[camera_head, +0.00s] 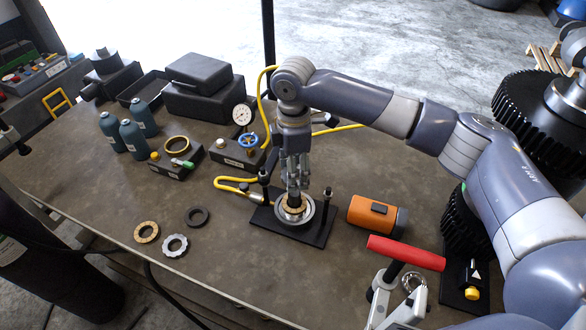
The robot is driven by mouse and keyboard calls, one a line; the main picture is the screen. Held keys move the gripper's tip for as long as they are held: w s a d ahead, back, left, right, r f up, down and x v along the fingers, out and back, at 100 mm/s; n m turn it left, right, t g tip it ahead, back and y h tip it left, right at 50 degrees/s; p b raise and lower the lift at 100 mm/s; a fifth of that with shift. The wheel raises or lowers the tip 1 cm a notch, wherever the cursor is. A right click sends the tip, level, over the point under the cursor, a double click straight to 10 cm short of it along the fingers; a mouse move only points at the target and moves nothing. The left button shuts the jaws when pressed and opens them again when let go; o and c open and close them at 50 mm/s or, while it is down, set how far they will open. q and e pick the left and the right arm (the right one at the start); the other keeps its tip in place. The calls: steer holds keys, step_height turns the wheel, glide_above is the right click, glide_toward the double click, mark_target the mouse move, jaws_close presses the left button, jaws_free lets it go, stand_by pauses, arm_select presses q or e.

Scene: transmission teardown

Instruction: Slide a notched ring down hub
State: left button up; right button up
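The hub (294,198) is a dark upright post in a round silver seat (281,217) on a black fixture plate (319,228). A tan ring (294,209) sits low around the post. My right gripper (294,188) points straight down at the top of the hub, with its fingertips close around or beside the post. The fingers hide part of it, and I cannot tell if they hold anything. A silver notched ring (174,254) lies flat on the table at left, near a tan ring (146,241) and a black ring (196,225). My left gripper is not in view.
Two black posts flank the hub. A gauge unit (236,155), teal bottles (132,138) and black cases (203,102) stand behind. The front-left table (110,195) is mostly clear.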

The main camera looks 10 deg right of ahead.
mark_target(293, 193)
steer(key=shift+w+d, duration=0.15)
steer(key=shift+w, duration=0.1)
steer(key=shift+s+f, duration=0.1)
steer(key=shift+s, duration=0.05)
steer(key=shift+s+a+f+b, duration=0.3)
steer(key=shift+a+f+b, duration=0.05)
steer(key=shift+f+b, duration=0.15)
steer(key=shift+d+f, duration=0.1)
steer(key=shift+f, duration=0.25)
steer(key=shift+w+f, duration=0.1)
steer(key=shift+f, duration=0.2)
step_height(293, 193, down, 2)
steer(key=b, duration=0.3)
steer(key=shift+f, duration=0.2)
steer(key=shift+f+b, duration=0.25)
steer(key=shift+b, duration=0.05)
steer(key=shift+f, duration=0.1)
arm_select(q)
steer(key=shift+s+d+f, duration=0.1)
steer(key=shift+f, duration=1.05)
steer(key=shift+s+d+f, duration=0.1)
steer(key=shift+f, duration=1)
arm_select(e)
steer(key=shift+f, duration=1.5)
